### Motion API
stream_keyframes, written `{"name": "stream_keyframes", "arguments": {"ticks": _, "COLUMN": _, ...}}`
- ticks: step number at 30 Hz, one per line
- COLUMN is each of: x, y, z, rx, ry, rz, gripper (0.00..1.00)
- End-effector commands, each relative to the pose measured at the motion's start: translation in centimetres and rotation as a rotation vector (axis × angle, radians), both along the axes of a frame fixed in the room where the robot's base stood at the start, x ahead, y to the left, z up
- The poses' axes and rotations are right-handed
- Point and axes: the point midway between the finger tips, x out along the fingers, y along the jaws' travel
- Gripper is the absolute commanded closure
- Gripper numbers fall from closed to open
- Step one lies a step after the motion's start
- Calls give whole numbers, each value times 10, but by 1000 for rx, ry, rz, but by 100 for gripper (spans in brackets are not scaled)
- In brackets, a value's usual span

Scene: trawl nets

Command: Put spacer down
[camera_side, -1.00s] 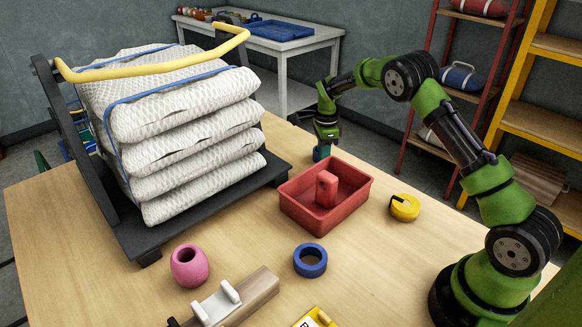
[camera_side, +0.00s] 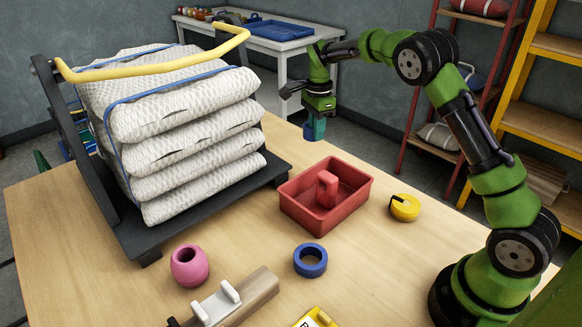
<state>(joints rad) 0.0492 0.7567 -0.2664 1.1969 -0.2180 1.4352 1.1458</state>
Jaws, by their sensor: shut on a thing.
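The spacer (camera_side: 315,131) looks like a small teal cylinder. It hangs upright below my gripper (camera_side: 317,114), near the far edge of the table. My gripper points down and is shut on its top, which the fingers partly hide. The spacer is above the tabletop, behind the red tray and right of the stacked white nets.
The red tray (camera_side: 308,216) holds a red block (camera_side: 327,189). The net stack (camera_side: 185,125) stands left on a dark rack. Bare wood lies around the tray.

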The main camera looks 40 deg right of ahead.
Motion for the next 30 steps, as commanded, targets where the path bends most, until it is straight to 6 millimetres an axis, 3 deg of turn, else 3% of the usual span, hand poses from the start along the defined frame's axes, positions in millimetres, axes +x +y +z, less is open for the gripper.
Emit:
{"name": "stream_keyframes", "arguments": {"ticks": 1, "x": -3, "y": 23, "z": 1, "rx": 4, "ry": 0, "rz": 120, "gripper": 100}}
{"name": "stream_keyframes", "arguments": {"ticks": 9, "x": -40, "y": 145, "z": 2, "rx": 3, "ry": -1, "rz": 954, "gripper": 100}}
{"name": "stream_keyframes", "arguments": {"ticks": 15, "x": -59, "y": 215, "z": 2, "rx": 1, "ry": -2, "rz": 1254, "gripper": 100}}
{"name": "stream_keyframes", "arguments": {"ticks": 18, "x": -65, "y": 236, "z": 2, "rx": 1, "ry": -2, "rz": 1308, "gripper": 100}}
{"name": "stream_keyframes", "arguments": {"ticks": 22, "x": -69, "y": 248, "z": -5, "rx": 3, "ry": 1, "rz": 1339, "gripper": 100}}
{"name": "stream_keyframes", "arguments": {"ticks": 30, "x": -70, "y": 249, "z": -53, "rx": 3, "ry": 3, "rz": 1339, "gripper": 100}}
